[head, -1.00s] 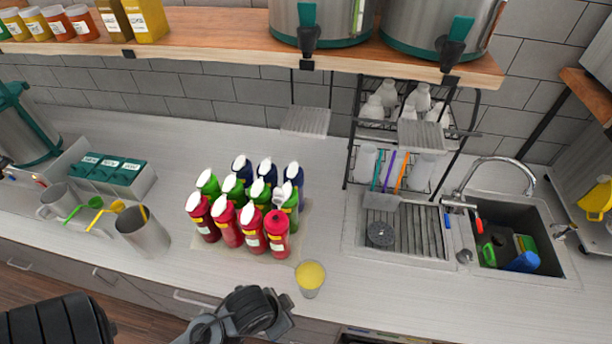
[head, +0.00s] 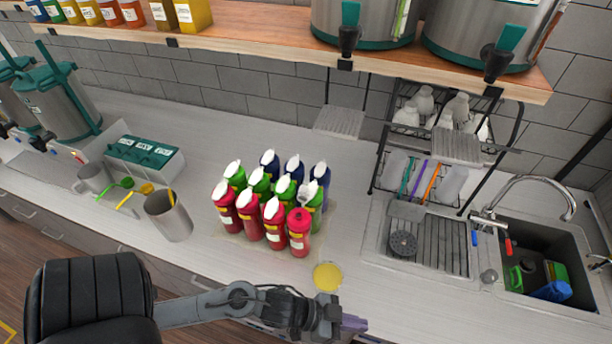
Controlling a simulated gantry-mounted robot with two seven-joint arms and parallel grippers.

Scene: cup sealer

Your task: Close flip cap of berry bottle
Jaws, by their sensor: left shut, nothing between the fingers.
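Several red bottles stand in the front row of a bottle group on the counter. The front-right red bottle (head: 299,232) shows a bare red top, with a raised white flap (head: 308,192) behind it; I take this as the berry bottle with its cap open, though labels are too small to read. The other red bottles have white caps lying over their tops. My left gripper (head: 352,323) is shut and empty, low at the counter's front edge, in front of and right of that bottle and apart from it. My right gripper is out of view.
Green and blue bottles (head: 270,163) crowd behind the red ones. A metal pitcher (head: 168,214) is left, a sink (head: 545,255) right. A wooden shelf (head: 285,52) hangs above.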

